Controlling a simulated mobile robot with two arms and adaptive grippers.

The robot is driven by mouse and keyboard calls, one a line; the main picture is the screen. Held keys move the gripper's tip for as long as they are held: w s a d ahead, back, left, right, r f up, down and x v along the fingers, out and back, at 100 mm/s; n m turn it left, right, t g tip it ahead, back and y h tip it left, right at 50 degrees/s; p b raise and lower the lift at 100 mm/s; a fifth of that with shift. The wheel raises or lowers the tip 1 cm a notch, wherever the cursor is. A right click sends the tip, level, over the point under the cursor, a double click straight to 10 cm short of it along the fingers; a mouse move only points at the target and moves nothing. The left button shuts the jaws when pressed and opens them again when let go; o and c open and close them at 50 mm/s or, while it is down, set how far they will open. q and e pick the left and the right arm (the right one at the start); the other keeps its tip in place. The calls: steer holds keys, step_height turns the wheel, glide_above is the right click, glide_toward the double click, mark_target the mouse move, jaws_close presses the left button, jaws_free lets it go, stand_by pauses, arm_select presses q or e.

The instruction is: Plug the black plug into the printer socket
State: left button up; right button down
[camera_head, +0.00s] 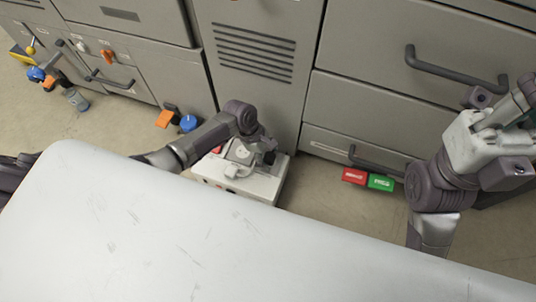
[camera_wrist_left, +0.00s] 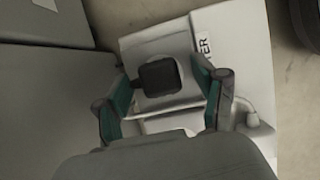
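The printer (camera_head: 255,188) is a pale box on the floor against the cabinets. Lettering ending in "ER" shows on its label in the left wrist view (camera_wrist_left: 204,45). A black, square, rounded block (camera_wrist_left: 160,77), which looks like the black plug, shows over a pale raised plate on it. I cannot tell whether it is seated in a socket. My left gripper (camera_head: 264,152) is over the printer's top. In the left wrist view its green-lined fingers (camera_wrist_left: 166,85) are spread on either side of the block, with gaps. My right gripper (camera_head: 510,115) is at the far right, its fingers unclear.
A large pale surface (camera_head: 180,230) fills the foreground. Grey cabinets (camera_head: 260,60) with dark handles stand behind. A red box (camera_head: 354,176) and a green box (camera_head: 381,182) lie on the floor to the right. Orange and blue items (camera_head: 188,123) and a bottle (camera_head: 76,100) are left.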

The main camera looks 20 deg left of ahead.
arm_select(q)
steer(key=v, duration=1.2)
stand_by(0.4)
